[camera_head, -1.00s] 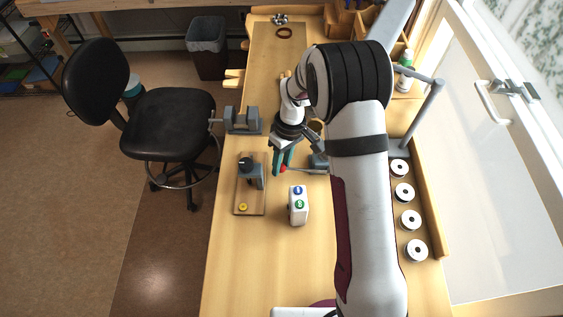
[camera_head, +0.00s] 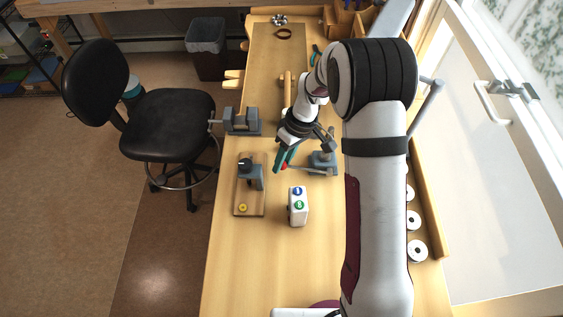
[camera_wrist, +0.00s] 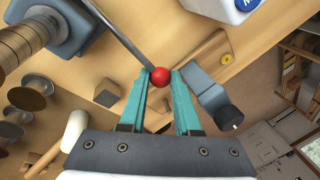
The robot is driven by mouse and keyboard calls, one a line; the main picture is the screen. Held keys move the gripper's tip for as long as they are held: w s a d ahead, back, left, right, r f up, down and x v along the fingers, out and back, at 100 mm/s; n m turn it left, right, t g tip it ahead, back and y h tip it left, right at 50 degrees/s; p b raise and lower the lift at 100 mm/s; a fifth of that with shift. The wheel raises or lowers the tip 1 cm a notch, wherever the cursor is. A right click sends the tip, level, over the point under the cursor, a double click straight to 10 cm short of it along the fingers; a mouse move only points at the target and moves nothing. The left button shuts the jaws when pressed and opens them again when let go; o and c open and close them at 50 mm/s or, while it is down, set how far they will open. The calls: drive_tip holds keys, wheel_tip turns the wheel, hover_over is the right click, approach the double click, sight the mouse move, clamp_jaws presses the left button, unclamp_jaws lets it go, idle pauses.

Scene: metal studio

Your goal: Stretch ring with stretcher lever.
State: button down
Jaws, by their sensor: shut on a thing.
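The stretcher (camera_head: 322,160) is a grey device on the workbench, right of my gripper. Its thin metal lever (camera_wrist: 128,40) ends in a red ball knob (camera_wrist: 160,76). My gripper (camera_head: 283,161) has teal fingers, and in the wrist view the fingertips (camera_wrist: 160,73) are shut on the knob from both sides. The knob also shows in the head view (camera_head: 284,167). A stepped, brownish mandrel (camera_wrist: 20,42) shows at the upper left of the wrist view, beside the grey body. I cannot make out a ring on it.
A wooden board with a grey fixture (camera_head: 250,183) lies left of my gripper, and a white box with blue and green buttons (camera_head: 299,210) stands in front. A grey vise (camera_head: 241,121) sits at the left edge. Pale spools (camera_head: 416,250) line the right. The front bench is clear.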

drive_tip(key=d+r+y, duration=0.1)
drive_tip(key=r, duration=0.1)
drive_tip(key=d+r+y, duration=0.1)
drive_tip(key=d+r, duration=0.1)
drive_tip(key=shift+s+d+r, duration=0.1)
drive_tip(key=shift+d+r, duration=0.15)
drive_tip(key=shift+d, duration=0.05)
drive_tip(key=shift+d+r+y, duration=0.55)
drive_tip(key=shift+d+y, duration=0.25)
drive_tip(key=shift+y, duration=0.2)
drive_tip(key=shift+d+r, duration=0.4)
drive_tip(key=shift+d, duration=0.3)
drive_tip(key=c, duration=0.6)
unclamp_jaws()
drive_tip(key=shift+c, duration=0.2)
drive_tip(key=v, duration=1.6)
drive_tip(key=shift+a, duration=0.1)
